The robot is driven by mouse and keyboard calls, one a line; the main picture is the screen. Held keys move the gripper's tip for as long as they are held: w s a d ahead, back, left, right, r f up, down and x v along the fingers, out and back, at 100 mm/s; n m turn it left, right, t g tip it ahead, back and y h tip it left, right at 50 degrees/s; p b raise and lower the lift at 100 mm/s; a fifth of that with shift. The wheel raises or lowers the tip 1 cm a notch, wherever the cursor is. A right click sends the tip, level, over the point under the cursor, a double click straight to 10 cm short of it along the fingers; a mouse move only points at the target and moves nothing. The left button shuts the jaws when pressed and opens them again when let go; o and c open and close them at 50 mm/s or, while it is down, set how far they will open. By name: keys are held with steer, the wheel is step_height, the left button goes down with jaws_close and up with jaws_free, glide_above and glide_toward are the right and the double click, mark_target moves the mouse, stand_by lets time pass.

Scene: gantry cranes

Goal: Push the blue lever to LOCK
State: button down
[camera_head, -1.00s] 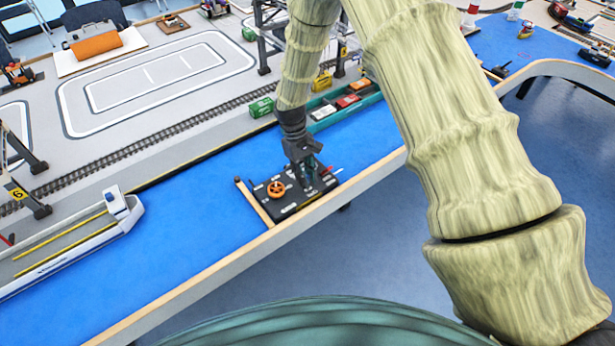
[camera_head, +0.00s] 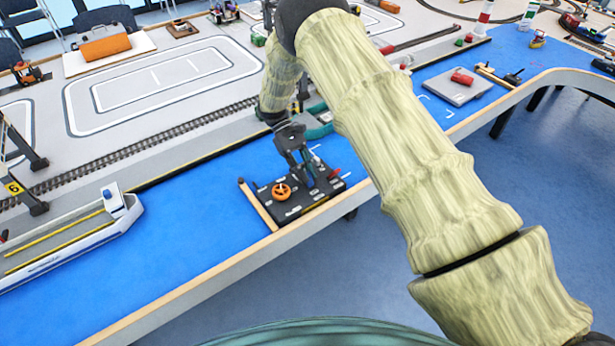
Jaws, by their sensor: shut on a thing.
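The black control panel (camera_head: 262,208) lies on the blue table strip near its front edge. An orange handwheel (camera_head: 281,191) is on its left part, and a small red handle (camera_head: 335,174) is at its right end. My gripper (camera_head: 308,182) reaches down onto the middle of the panel, between the wheel and the red handle. It is shut on the blue lever, which is mostly hidden by the fingers. The LOCK marking is too small to read.
A wooden bar (camera_head: 258,205) runs along the panel's left side. A white-and-grey ship (camera_head: 75,240) is at the left on the blue strip. A grey plate with a red item (camera_head: 462,77) lies to the right. The blue surface between ship and panel is clear.

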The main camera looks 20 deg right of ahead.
steer(key=shift+w+f+g, duration=0.1)
steer(key=shift+g, duration=0.2)
steer(key=c, duration=1.3)
jaws_free()
steer(key=v, duration=1.2)
steer(key=shift+a, duration=0.1)
